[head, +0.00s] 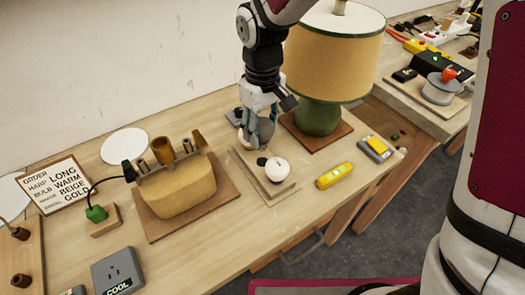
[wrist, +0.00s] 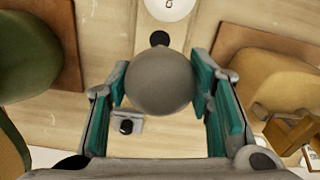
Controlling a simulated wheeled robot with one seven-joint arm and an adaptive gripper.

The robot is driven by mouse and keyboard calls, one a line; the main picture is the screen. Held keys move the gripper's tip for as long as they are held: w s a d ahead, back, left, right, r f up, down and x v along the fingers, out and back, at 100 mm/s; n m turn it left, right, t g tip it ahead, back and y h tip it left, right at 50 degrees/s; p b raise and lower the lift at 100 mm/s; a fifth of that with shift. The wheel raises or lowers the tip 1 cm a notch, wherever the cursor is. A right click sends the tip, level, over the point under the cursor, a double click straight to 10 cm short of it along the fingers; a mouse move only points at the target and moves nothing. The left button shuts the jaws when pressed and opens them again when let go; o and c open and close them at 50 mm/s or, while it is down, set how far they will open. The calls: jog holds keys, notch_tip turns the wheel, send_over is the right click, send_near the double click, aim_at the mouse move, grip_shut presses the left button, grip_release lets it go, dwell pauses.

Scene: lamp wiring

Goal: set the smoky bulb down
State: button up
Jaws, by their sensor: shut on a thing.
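My gripper (head: 256,128) is shut on the smoky bulb (head: 266,130), a grey globe. In the wrist view the bulb (wrist: 158,85) sits between the two teal finger pads of my gripper (wrist: 160,100). A small dark end shows past the globe on the side of the white bulb. In the head view the smoky bulb is over the back part of a low wooden board (head: 258,182), partly covered by a finger. I cannot tell whether it touches the board.
A white bulb (head: 277,169) sits on the board's front part. A green lamp with a beige shade (head: 335,55) stands close on the right. A beige shade fixture (head: 178,188) is at left. A yellow tool (head: 335,175) and grey box (head: 375,148) lie right.

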aim_at(262, 150)
jog(key=shift+f, duration=3.9)
jog(key=shift+f+b, duration=0.15)
jog(key=shift+b, duration=0.15)
jog(key=o, duration=1.5)
